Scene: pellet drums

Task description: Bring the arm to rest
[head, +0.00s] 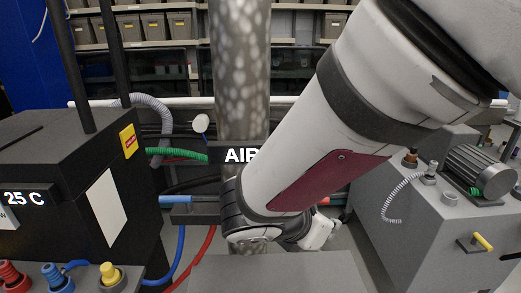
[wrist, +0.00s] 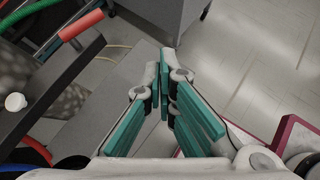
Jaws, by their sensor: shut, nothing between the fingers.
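My arm reaches down from the upper right across the head view, its white links and dark red panel in front of a mottled grey column. In the wrist view my gripper (wrist: 164,75) points away with its teal-padded fingers together at the tips and nothing between them. The gripper is over a grey flat surface (wrist: 115,100) and touches nothing that I can see.
A black cabinet (head: 75,185) with a "25 C" display and coloured knobs stands at left. A black "AIR" sign (head: 230,154) is close beside my arm. A grey machine (head: 405,205) with a motor stands at right. Coloured hoses hang at the middle. Open floor (wrist: 255,60) shows right.

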